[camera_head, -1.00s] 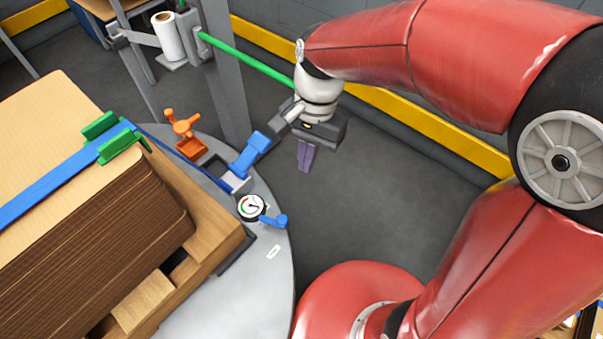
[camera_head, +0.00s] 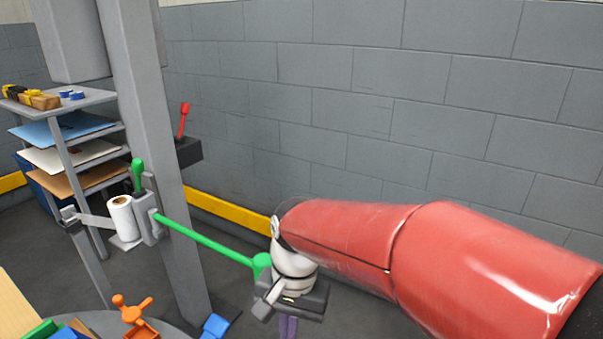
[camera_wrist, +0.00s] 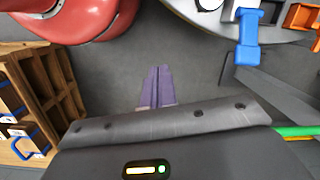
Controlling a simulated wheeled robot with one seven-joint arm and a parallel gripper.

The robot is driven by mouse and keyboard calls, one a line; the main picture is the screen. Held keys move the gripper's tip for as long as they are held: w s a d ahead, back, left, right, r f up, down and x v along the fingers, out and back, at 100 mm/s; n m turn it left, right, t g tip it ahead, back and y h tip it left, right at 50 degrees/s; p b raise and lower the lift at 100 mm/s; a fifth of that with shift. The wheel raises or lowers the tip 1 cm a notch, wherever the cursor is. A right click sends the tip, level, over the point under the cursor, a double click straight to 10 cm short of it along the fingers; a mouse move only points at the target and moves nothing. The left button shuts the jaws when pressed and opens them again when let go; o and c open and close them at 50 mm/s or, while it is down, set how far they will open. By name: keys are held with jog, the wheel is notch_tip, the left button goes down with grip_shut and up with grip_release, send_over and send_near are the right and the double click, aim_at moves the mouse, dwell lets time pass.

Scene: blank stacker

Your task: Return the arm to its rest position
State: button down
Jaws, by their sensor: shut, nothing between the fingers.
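My gripper (camera_head: 288,326) hangs at the end of my red arm, right of the grey post in the head view. Only the upper part of its purple fingers shows there, cut off by the lower edge. In the wrist view my gripper (camera_wrist: 160,72) points down over bare grey floor. Its two purple fingers are together with nothing between them. The fingers touch nothing that I can see.
A green bar (camera_head: 205,242) runs from the grey post (camera_head: 160,160) to beside my wrist. A blue handle (camera_wrist: 247,40) on the round grey table (camera_wrist: 215,22) is at the upper right. A wooden shelf unit (camera_wrist: 48,80) stands left. Behind is a block wall (camera_head: 400,120).

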jog(key=s+d+r+n+t, duration=0.1)
jog(key=s+d+r+t, duration=0.1)
jog(key=d, duration=0.7)
jog(key=s+d+r+n+t+h, duration=0.1)
jog(key=s+d+r+t, duration=0.2)
jog(key=d, duration=0.6)
jog(key=shift+s+n+t, duration=0.4)
jog(key=shift+s+t, duration=0.15)
jog(key=shift+t, duration=0.45)
jog(key=shift+s+d, duration=0.1)
jog(key=shift+s, duration=0.05)
